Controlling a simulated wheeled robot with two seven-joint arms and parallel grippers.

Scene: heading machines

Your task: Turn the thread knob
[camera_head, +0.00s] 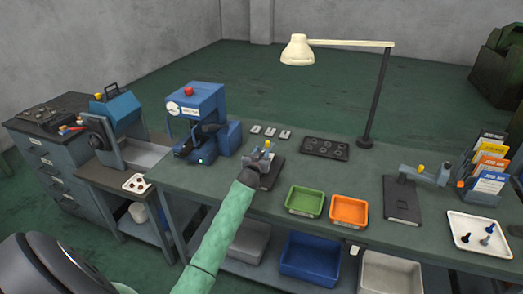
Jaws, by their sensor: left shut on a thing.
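My left arm's green sleeve reaches up from the bottom to a small fixture on a dark base plate (271,178) on the bench. My left gripper (262,158) is at this fixture, shut on a small part of it that looks like the thread knob. The fingertips are small and overlap the fixture, so the knob itself is mostly hidden. A small yellow piece (267,144) shows just above the gripper. My right gripper is not in view.
A blue machine with a red button (188,91) stands left of the fixture. A green bin (304,201) and an orange bin (348,210) sit to its right.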

